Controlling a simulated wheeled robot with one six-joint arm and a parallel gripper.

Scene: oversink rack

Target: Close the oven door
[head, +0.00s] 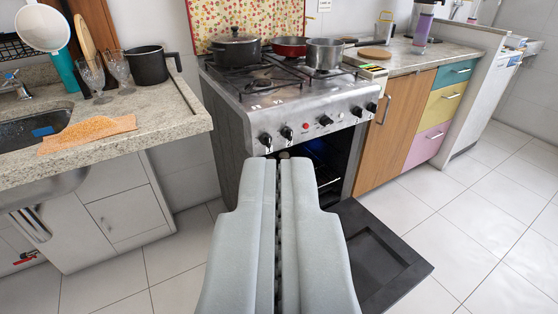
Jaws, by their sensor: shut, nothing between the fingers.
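The oven door (378,258) is a dark panel hanging open, folded down low in front of the stove (290,110). The oven cavity (332,165) is open, with a rack visible inside and a bluish tint. My gripper (279,160) is shut and empty, its two pale fingers side by side in the middle of the view. In the picture it overlaps the stove front and hides the left part of the door and opening. I cannot tell whether it touches anything.
Pots, including a red pan (289,46), stand on the stove top. A granite counter (170,110) with a sink and glasses is at left. A wooden cabinet (403,110) and coloured drawers (443,105) are at right. The tiled floor (470,220) is clear at right.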

